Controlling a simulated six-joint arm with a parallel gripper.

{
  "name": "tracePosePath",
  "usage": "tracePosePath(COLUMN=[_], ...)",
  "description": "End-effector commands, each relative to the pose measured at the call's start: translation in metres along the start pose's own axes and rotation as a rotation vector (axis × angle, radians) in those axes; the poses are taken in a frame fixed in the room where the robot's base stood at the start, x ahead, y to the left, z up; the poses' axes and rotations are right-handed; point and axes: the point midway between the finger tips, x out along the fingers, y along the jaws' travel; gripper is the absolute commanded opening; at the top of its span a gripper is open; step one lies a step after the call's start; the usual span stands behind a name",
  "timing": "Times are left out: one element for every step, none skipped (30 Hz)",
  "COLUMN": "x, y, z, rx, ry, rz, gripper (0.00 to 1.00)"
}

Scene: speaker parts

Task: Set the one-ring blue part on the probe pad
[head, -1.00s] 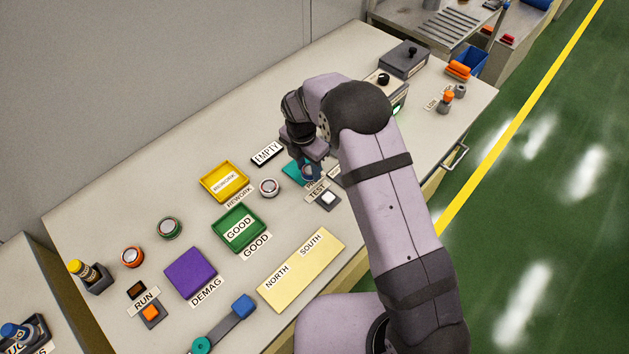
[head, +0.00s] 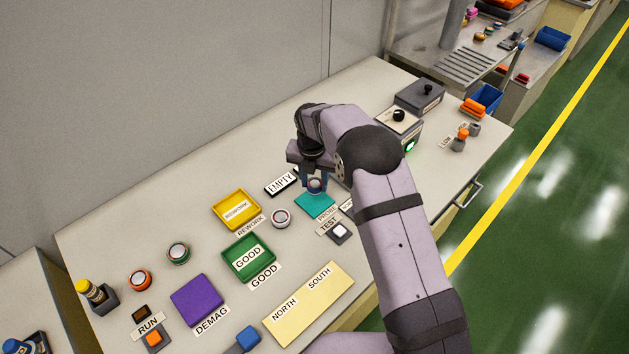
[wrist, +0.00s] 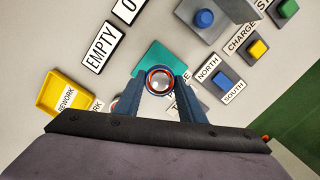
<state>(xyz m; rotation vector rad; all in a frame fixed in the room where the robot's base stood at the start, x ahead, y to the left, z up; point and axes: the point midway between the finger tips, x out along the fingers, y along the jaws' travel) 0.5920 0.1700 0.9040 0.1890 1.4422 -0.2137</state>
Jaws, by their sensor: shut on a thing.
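My gripper (head: 316,184) points down and is shut on a small round blue part (head: 316,187) with a silvery top. In the wrist view, this blue part (wrist: 158,81) sits between the two fingertips and shows an orange-red ring around its pale centre. The teal probe pad (head: 313,206) lies just beneath and in front of the part in the head view. In the wrist view the part covers the lower portion of the probe pad (wrist: 160,56). I cannot tell whether the part touches the pad. The PROBE label (head: 326,214) is beside the pad.
A silver-topped round part (head: 281,218) stands left of the pad. A white TEST button (head: 340,232) is in front. The yellow REWORK tray (head: 236,209) and green GOOD tray (head: 247,259) lie to the left. The EMPTY sign (head: 281,182) and a grey box (head: 398,127) are behind.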

Motion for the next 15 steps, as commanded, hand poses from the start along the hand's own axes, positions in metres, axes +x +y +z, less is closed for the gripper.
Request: tracePosePath(x=[-0.001, -0.001, -0.001, -0.002, -0.002, 0.001, 0.003, 0.004, 0.006, 0.008, 0.010, 0.013, 0.015, 0.018, 0.021], y=[0.000, 0.000, 0.000, 0.000, 0.000, 0.000, 0.000, 0.000, 0.000, 0.000, 0.000, 0.000, 0.000, 0.000, 0.001], z=[0.001, 0.001, 0.001, 0.000, 0.000, 0.000, 0.000, -0.001, -0.001, -0.001, -0.001, -0.001, -0.002, -0.002, -0.002], rx=[0.000, 0.000, 0.000, 0.000, 0.000, 0.000, 0.001, 0.001, 0.001, 0.001, 0.001, 0.001, 0.001, 0.001, 0.001], ry=[-0.002, -0.002, -0.001, -0.001, -0.001, 0.000, 0.000, 0.000, -0.001, -0.001, -0.001, -0.001, -0.001, -0.001, -0.002], rz=[0.001, 0.001, 0.001, 0.001, 0.001, 0.001, 0.001, 0.001, 0.001, 0.001, 0.001, 0.001, 0.001, 0.001, 0.001], gripper=[0.06, 0.06, 0.06, 0.06, 0.06, 0.06, 0.06, 0.06, 0.06, 0.06, 0.06, 0.06, 0.06, 0.06, 0.06])
